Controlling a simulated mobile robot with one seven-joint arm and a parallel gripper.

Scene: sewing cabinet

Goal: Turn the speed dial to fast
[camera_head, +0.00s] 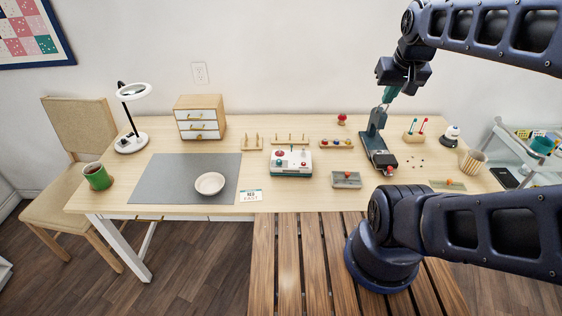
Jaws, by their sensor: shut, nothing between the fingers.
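A white and green control box (291,171) stands mid-table. It has a large red knob (280,154) at its left and a teal knob at its right. I cannot tell which knob is the speed dial, and its markings are too small to read. My gripper (386,100) is high at the right, over the back of the table, pointing down. Its teal fingers are shut and empty. It is right of the control box and well above it, apart from it. It overlaps the top of a dark teal upright machine (376,141) in the picture; I cannot tell if they touch.
A printed card (251,197), a white bowl (209,184) and a grey mat (160,183) lie left. A striped cup (471,164) stands right.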

